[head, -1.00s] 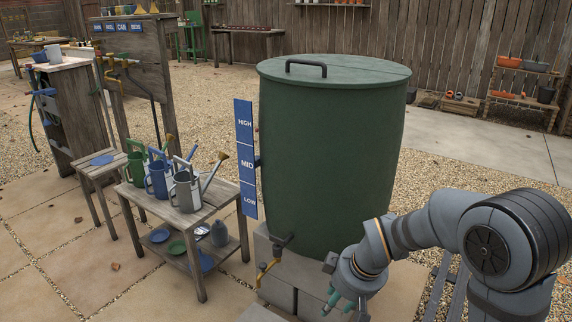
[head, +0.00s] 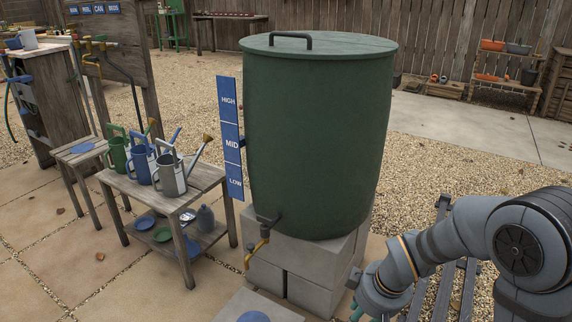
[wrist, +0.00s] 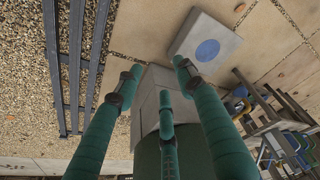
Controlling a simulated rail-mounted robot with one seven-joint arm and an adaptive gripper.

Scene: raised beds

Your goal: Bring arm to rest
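My arm (head: 440,235) is bent at the right of the head view, its forearm sloping down to the left. My gripper (head: 362,313) is at the bottom edge there, partly cut off, in front of and right of the concrete blocks. In the wrist view my gripper (wrist: 157,78) shows three green fingers spread apart, with nothing between them. It touches nothing that I can see.
A low slab with a blue disc (wrist: 207,50) lies in front. Left is a bench (head: 205,178) with watering cans. Dark rails (wrist: 75,70) run over gravel.

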